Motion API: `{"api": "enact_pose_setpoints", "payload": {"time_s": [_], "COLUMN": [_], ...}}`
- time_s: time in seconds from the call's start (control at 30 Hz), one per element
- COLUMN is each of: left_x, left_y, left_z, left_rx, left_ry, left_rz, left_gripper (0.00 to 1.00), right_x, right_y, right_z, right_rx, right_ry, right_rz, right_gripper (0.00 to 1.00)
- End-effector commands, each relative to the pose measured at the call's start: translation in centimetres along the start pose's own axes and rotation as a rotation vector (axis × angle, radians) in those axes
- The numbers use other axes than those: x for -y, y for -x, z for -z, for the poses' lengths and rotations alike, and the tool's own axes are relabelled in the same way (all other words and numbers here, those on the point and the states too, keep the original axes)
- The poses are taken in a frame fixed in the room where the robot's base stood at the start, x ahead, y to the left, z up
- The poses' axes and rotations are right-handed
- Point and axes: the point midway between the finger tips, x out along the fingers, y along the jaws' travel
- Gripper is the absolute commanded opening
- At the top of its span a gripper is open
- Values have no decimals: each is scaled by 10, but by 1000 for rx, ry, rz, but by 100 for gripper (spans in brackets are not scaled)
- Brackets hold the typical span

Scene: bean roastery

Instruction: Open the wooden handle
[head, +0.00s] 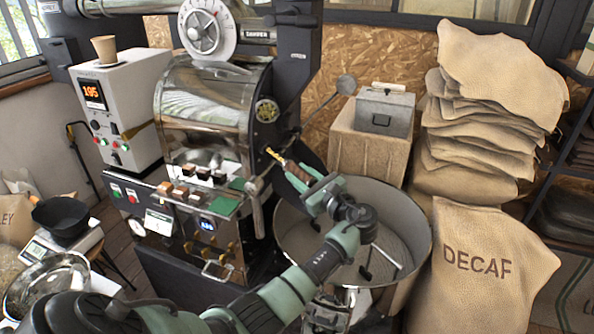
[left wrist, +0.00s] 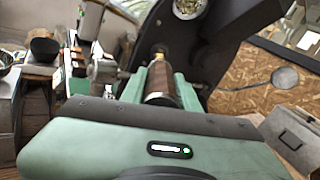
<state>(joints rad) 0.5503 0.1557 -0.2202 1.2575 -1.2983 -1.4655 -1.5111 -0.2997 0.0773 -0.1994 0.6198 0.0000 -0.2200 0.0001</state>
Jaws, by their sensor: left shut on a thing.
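The wooden handle (head: 297,172) sticks out from the front of the roaster drum on a brass stem, above the round cooling tray. My left gripper (head: 314,186) is shut on the wooden handle, with green fingers on both sides of it. In the left wrist view the brown handle (left wrist: 160,82) lies between the two fingers (left wrist: 159,88), and its brass end points at the dark roaster face. Part of the handle is hidden by the fingers. My right gripper is in neither view.
The metal cooling tray (head: 418,240) with stirring arms lies below my gripper. The roaster's control panel (head: 190,222) is to the left. Burlap sacks (head: 482,262) and a grey metal box (head: 384,110) stand to the right.

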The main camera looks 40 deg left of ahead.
Motion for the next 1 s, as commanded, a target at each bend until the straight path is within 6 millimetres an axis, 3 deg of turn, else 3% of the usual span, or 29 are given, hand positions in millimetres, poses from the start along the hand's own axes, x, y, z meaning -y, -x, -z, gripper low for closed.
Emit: {"api": "enact_pose_setpoints", "payload": {"time_s": [0.03,0.07,0.1,0.13,0.5,1.0], "left_x": [-1,-1,-1,-1,0,0], "left_y": [0,0,0,0,4,74], "left_z": [2,2,1,1,2,2], "left_rx": [-2,-2,-2,-1,-1,-2], "left_ry": [0,0,1,1,1,2], "left_rz": [0,0,0,0,1,0], "left_gripper": [0,36,47,51,51,51], "right_x": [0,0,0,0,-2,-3], "right_y": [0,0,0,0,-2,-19], "right_z": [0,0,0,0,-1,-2], "right_rx": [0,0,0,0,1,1], "right_ry": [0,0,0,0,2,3], "right_rz": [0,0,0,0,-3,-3], "right_gripper": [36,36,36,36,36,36]}}
